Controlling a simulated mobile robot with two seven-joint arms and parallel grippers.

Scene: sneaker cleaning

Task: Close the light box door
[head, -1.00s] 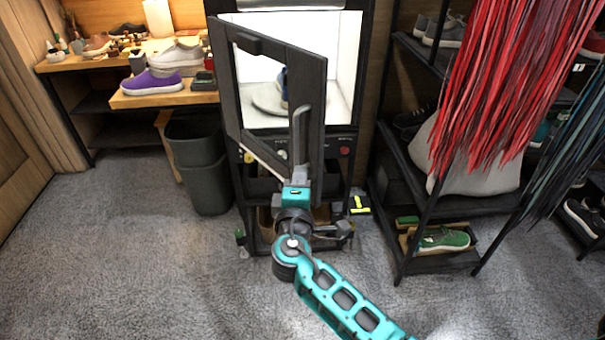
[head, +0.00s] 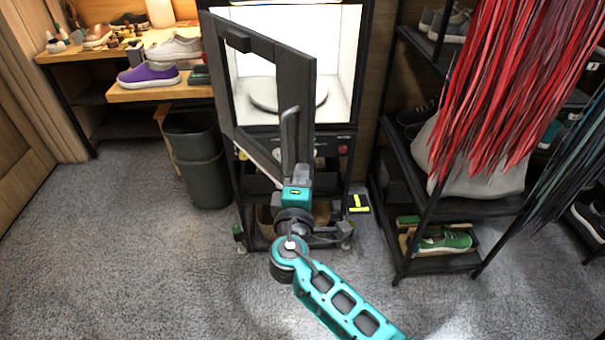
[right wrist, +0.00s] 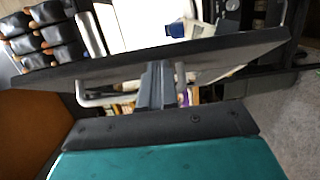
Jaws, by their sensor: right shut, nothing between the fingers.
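The light box (head: 343,80) stands at the centre back with a bright white interior and a round turntable (head: 262,95). Its black-framed door (head: 297,85) stands open toward me, with its left side at the box's left edge. A grey curved handle (head: 289,135) is on the door's near face; it also shows in the right wrist view (right wrist: 95,99). My right gripper (head: 298,173) is shut and empty at the handle's lower end; in the wrist view its fingers (right wrist: 158,85) overlap the handle. I cannot tell whether they touch. A blue item (right wrist: 177,29) shows inside the box there. My left gripper is not in view.
A dark bin (head: 200,170) stands left of the box, beside a wooden shelf (head: 150,93) with a purple shoe (head: 148,75). A black shoe rack (head: 437,265) and red hanging strands (head: 500,90) are on the right. Carpet in front is clear.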

